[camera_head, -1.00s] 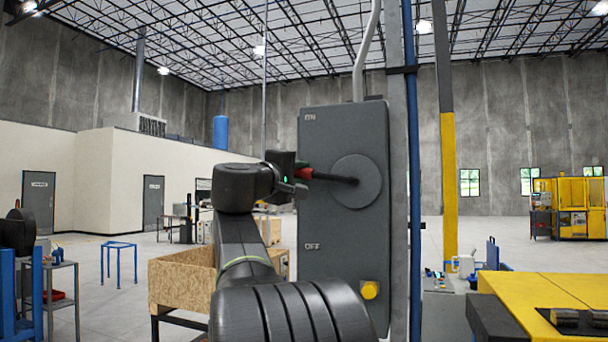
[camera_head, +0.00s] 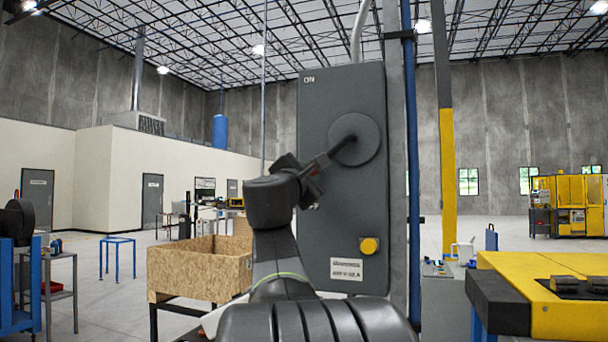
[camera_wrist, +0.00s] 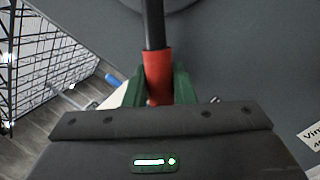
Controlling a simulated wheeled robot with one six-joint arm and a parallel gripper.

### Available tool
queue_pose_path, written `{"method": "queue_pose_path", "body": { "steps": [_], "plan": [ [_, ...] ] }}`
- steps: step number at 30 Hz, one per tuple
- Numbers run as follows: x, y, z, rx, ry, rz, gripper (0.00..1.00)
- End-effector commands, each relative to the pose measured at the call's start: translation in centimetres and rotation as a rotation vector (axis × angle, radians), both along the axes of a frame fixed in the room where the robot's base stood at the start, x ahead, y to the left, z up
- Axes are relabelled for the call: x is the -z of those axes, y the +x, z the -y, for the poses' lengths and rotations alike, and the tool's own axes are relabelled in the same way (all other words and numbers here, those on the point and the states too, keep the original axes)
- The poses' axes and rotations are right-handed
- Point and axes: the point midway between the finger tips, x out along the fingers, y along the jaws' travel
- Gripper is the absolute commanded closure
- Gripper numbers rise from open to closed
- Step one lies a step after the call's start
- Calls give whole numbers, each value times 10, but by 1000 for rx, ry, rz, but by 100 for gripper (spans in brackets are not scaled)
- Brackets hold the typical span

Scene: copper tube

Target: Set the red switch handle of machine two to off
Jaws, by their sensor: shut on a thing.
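The grey switch box (camera_head: 342,225) stands in the middle of the head view, with an ON label at its top left. Its round hub (camera_head: 354,140) carries a dark lever that slants down and to the left. In the wrist view the red handle (camera_wrist: 157,72) at the lever's end sits between the green fingers of my gripper (camera_wrist: 158,92), which is shut on it. In the head view my gripper (camera_head: 308,178) is at the box's left edge, below hub height, and hides the red grip. The OFF label does not show in the head view now.
A yellow button (camera_head: 369,246) and a white label plate (camera_head: 346,268) are low on the box. A post and blue pipe (camera_head: 413,170) run along its right side. A wooden crate (camera_head: 200,270) stands at left, a yellow-topped table (camera_head: 565,310) at right.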

Motion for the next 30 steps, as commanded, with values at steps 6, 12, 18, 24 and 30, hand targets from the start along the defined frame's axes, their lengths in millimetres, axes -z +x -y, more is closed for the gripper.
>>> {"method": "queue_pose_path", "body": {
  "steps": [6,12,18,24,30],
  "plan": [
    [10,-2,7,0,-76,-26,100],
    [11,-2,9,0,-105,-37,100],
    [12,-2,9,0,-111,-39,100],
    [13,-2,9,1,-110,-40,100],
    [12,-2,9,0,-109,-38,56]
  ]
}}
